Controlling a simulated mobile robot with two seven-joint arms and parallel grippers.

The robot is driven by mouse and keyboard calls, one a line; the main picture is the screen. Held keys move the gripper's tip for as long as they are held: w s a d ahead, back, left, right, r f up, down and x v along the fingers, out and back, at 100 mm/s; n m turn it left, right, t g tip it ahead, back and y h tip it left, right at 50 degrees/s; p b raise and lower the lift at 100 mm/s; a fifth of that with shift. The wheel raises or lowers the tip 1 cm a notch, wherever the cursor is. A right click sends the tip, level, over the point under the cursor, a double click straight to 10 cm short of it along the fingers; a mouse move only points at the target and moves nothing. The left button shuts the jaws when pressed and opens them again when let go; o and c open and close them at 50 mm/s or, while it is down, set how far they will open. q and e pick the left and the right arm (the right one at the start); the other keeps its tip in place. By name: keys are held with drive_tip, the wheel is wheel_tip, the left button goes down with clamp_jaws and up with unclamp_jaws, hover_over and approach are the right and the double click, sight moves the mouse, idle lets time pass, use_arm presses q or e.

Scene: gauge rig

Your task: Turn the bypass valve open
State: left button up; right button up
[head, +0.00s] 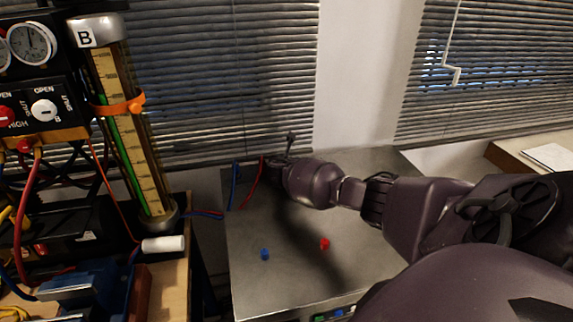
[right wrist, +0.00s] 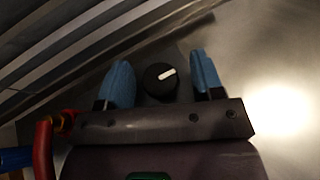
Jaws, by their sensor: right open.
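A round black knob (right wrist: 160,82) with a white pointer bar lies between the two blue fingers of my right gripper (right wrist: 158,84) in the right wrist view. The pointer slants up to the right. The fingers are apart, with a gap on each side of the knob. I cannot read any label by it. In the head view my right gripper (head: 282,168) is at the back of the grey metal top (head: 290,275), near the blinds; its fingers and the knob are hard to make out there. My left gripper is not in view.
Left stand a tall gauge tube marked B (head: 128,125) and a panel with a red knob (head: 5,115) and a white knob (head: 44,110). A blue cap (head: 264,254) and a red cap (head: 325,243) are on the metal top. Hoses run beside my right gripper.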

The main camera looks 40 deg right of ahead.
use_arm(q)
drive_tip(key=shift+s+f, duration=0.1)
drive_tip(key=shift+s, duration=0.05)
use_arm(e)
drive_tip(key=shift+c, duration=0.2)
drive_tip(key=shift+d, duration=0.1)
drive_tip(key=c, duration=0.9)
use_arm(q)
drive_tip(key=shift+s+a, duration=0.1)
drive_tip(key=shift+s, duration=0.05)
